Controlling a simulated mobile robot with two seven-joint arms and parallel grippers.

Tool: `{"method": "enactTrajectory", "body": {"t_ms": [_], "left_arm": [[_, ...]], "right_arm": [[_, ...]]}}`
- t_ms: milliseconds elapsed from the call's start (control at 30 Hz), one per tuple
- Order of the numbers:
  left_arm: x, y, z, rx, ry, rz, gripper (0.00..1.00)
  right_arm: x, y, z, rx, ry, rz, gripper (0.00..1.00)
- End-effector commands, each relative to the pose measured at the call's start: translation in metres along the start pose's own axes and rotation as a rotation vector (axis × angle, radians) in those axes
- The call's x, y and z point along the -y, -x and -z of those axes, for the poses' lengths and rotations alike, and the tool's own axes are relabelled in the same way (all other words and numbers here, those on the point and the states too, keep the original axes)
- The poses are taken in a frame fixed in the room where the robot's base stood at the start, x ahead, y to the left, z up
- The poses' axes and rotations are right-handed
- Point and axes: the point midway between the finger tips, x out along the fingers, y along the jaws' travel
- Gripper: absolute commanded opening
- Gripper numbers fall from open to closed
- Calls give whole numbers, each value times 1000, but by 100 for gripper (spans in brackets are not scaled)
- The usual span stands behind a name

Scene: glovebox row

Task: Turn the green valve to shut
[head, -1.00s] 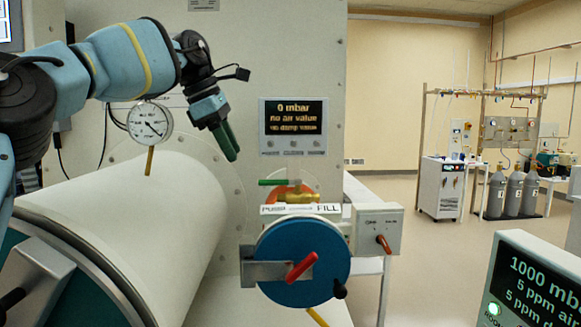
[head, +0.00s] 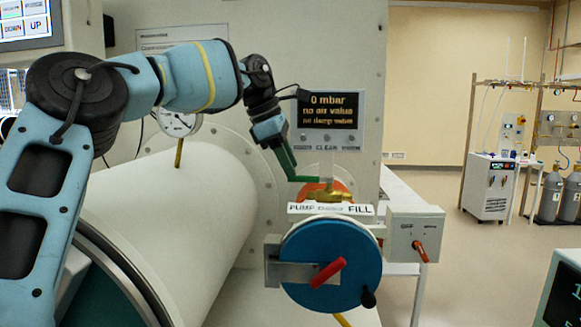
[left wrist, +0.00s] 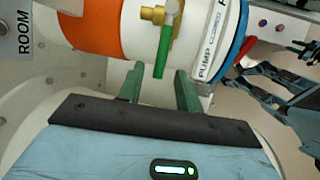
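The green valve handle (head: 308,179) sits on a brass valve body (head: 330,195) above the PUMP/FILL label (head: 330,209). In the head view the handle points left, roughly level. My left gripper (head: 285,165) is at the handle's free end, fingers pointing down. In the left wrist view the green handle (left wrist: 165,50) extends from the brass body (left wrist: 165,14) to between the tips of my open left gripper (left wrist: 158,75), with gaps on both sides. Black gripper-like parts, probably my right gripper (left wrist: 262,95), show at the right of that view; their opening is unclear.
A blue disc (head: 335,262) with a red handle (head: 328,272) is below the valve. A grey box (head: 410,237) with an orange lever is to its right. A display (head: 330,113) reads 0 mbar. A white cylinder (head: 165,210) with a gauge (head: 178,122) lies left.

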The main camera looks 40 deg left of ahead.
Motion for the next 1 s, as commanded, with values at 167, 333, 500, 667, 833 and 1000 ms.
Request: {"method": "enactTrajectory", "body": {"t_ms": [167, 333, 500, 667, 833, 1000], "left_arm": [[0, -15, 0, -1, 0, 0, 35], [0, -19, 0, 0, 0, -1, 35], [0, -19, 0, 0, 0, -1, 35], [0, -19, 0, 0, 0, -1, 14], [0, -19, 0, 0, 0, -1, 0], [0, -19, 0, 0, 0, -1, 0]], "right_arm": [[0, 1, 6, -12, 1, -1, 36], [-1, 1, 7, -13, 2, -1, 36], [-2, 1, 6, -13, 5, -1, 36], [-3, 1, 6, -12, 9, -1, 36], [-3, 1, 6, -11, 13, -1, 36], [-3, 1, 6, -11, 13, -1, 36]]}}
